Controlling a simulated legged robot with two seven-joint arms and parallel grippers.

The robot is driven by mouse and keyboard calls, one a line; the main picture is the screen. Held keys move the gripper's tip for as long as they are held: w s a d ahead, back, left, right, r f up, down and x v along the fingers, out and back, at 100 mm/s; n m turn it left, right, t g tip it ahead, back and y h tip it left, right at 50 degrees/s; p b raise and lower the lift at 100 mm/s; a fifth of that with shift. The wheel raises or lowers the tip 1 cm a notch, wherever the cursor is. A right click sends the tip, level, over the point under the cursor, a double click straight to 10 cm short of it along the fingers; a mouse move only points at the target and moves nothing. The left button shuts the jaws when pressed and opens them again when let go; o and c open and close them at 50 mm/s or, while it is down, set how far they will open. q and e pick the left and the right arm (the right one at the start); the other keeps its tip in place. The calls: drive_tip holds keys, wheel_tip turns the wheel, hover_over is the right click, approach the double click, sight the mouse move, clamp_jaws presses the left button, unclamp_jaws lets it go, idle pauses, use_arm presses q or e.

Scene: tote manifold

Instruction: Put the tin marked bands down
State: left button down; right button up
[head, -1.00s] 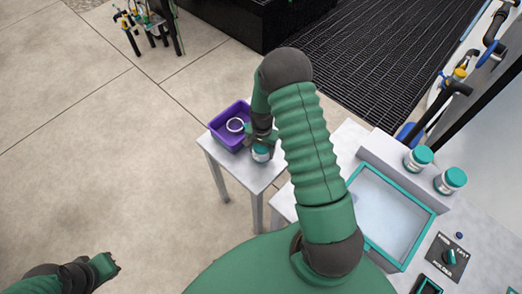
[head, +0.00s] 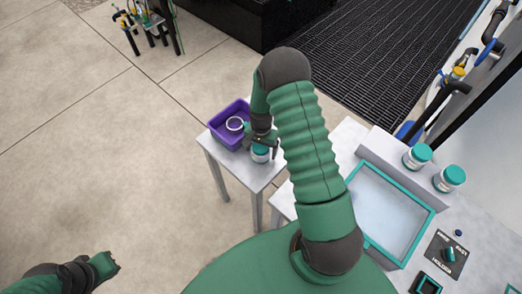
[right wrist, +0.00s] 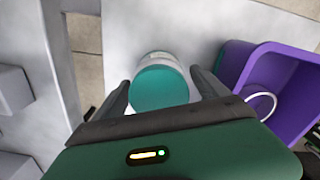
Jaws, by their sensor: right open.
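A white tin with a teal lid (head: 260,155) stands upright on a small grey side table (head: 257,178). Its lid also shows in the right wrist view (right wrist: 160,90), and its marking cannot be read. My right gripper (head: 264,143) is open just above the tin. In the right wrist view its two fingers lie on either side of the tin, with a gap visible at the lid. My left gripper (head: 108,266) is at the lower left, over the floor and far from the tin; its jaws are too small to judge.
A purple bin (head: 222,140) with a white ring (head: 235,124) stands beside the tin on the side table. Two more teal-lidded tins (head: 417,157) (head: 450,179) stand on a ledge at the right, behind a teal-rimmed tray (head: 435,210).

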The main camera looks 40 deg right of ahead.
drive_tip(key=shift+n, duration=0.3)
drive_tip(key=r, duration=0.8)
drive_tip(key=a+r, duration=0.1)
drive_tip(key=r, duration=0.3)
drive_tip(key=s+a+r+n+t, duration=0.1)
drive_tip(key=s+a+r+n, duration=0.2)
drive_tip(key=a+n, duration=0.3)
drive_tip(key=s+a+r+n+t, duration=0.1)
drive_tip(key=s+a+r+n, duration=0.3)
drive_tip(key=a, duration=0.6)
drive_tip(key=s+n, duration=0.2)
drive_tip(key=shift+s+a+r+t, duration=0.25)
drive_tip(key=shift+s+r+t, duration=0.05)
drive_tip(key=shift+a, duration=0.1)
drive_tip(key=shift+a, duration=0.25)
drive_tip(key=shift+d, duration=0.2)
